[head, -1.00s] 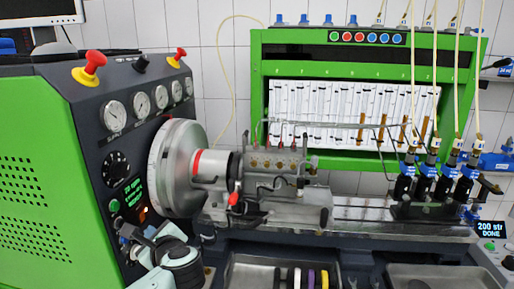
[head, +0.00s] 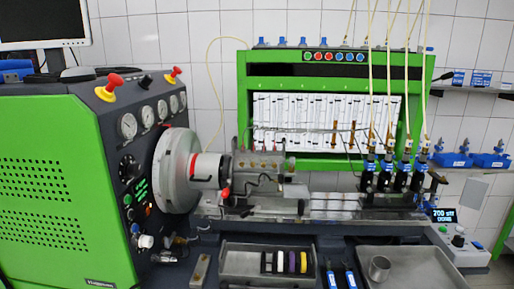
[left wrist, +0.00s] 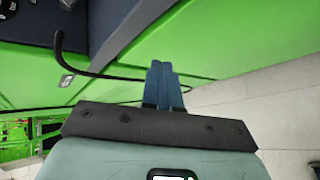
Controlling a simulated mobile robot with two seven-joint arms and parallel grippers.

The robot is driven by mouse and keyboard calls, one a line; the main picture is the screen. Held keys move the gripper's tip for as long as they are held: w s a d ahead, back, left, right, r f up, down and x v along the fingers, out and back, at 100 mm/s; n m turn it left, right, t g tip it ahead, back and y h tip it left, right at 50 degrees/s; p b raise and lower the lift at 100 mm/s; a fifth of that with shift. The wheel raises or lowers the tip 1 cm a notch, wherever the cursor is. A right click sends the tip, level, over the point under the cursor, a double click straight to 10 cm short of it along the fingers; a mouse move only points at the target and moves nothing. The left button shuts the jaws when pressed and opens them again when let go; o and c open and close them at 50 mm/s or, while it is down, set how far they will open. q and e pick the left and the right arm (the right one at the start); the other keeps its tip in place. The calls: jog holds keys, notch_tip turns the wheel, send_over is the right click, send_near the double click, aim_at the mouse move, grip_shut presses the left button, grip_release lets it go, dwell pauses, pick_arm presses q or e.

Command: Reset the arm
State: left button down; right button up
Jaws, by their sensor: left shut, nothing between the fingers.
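My left gripper (left wrist: 163,86) shows in the left wrist view with its two blue fingers together and nothing between them. It is in front of a green cabinet side (left wrist: 205,35) and a pale floor. Neither of my grippers shows in the head view. The pump testbench stands there with its green control cabinet (head: 60,190) at the left, the flywheel (head: 177,170) in the middle and the pump (head: 262,165) mounted to its right. My right gripper is out of view.
A second tray (head: 425,270) holds a metal cup (head: 379,268). A small control box (head: 459,243) stands at the right. Blue parts sit on a wall shelf (head: 455,168).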

pick_arm(q)
jog(key=s+d+f+m+g+h+p, duration=0.1)
jog(key=s+d+f+m+g+h, duration=0.2)
jog(key=s+f+m, duration=0.7)
jog(key=s+d+f+m+g+h+p, duration=0.1)
jog(key=s+d+f+m+g, duration=0.1)
jog(key=s, duration=0.7)
jog(key=s+d+f+m+g+h+p, duration=0.1)
jog(key=s+d+f+m+g+h, duration=0.1)
jog(key=s+f+m, duration=0.3)
jog(key=s+d+f+m+g+h+p, duration=0.1)
jog(key=s+d+f+m+g, duration=0.2)
jog(key=s, duration=1)
jog(key=f+m+g, duration=0.1)
jog(key=m, duration=0.1)
jog(key=shift+s+d+m+g+h, duration=0.25)
jog(key=shift+d+m+g+h, duration=0.05)
jog(key=shift+m+h, duration=0.1)
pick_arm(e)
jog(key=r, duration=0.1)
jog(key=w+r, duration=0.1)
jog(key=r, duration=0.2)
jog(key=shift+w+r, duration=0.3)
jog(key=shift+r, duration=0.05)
pick_arm(q)
jog(key=shift+w+f, duration=0.1)
jog(key=shift+f, duration=0.05)
